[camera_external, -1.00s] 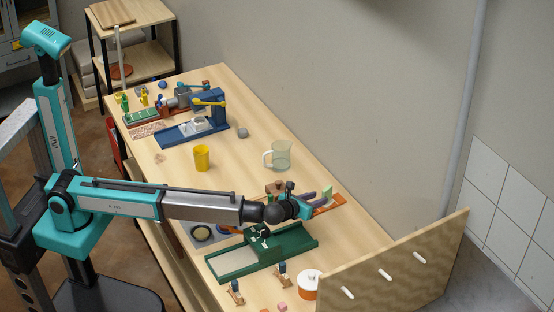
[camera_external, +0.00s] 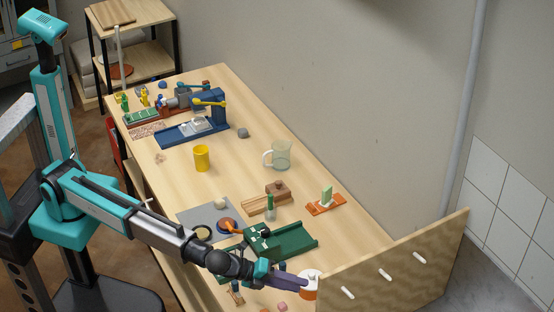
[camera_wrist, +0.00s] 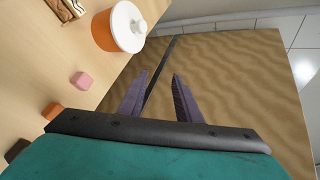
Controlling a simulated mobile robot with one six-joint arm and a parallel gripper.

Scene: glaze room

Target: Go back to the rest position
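My gripper (camera_external: 292,281) is at the near end of the table, its purple fingers pointing right toward the wooden pegboard panel (camera_external: 400,262). In the wrist view my gripper (camera_wrist: 161,78) shows two fingers apart with nothing between them. The orange pot with a white lid (camera_external: 309,291) is close beside the fingertips in the outside view. In the wrist view the pot (camera_wrist: 108,38) lies to the left of the fingers, apart from them. The panel (camera_wrist: 235,85) fills the view behind and right of the fingers.
A green tray-like device (camera_external: 290,241) lies just behind my gripper. A pink cube (camera_wrist: 82,80) is on the table near the pot. A glass jug (camera_external: 281,156), a yellow cup (camera_external: 202,158) and a blue device (camera_external: 205,120) stand farther back. The middle of the table has bare room.

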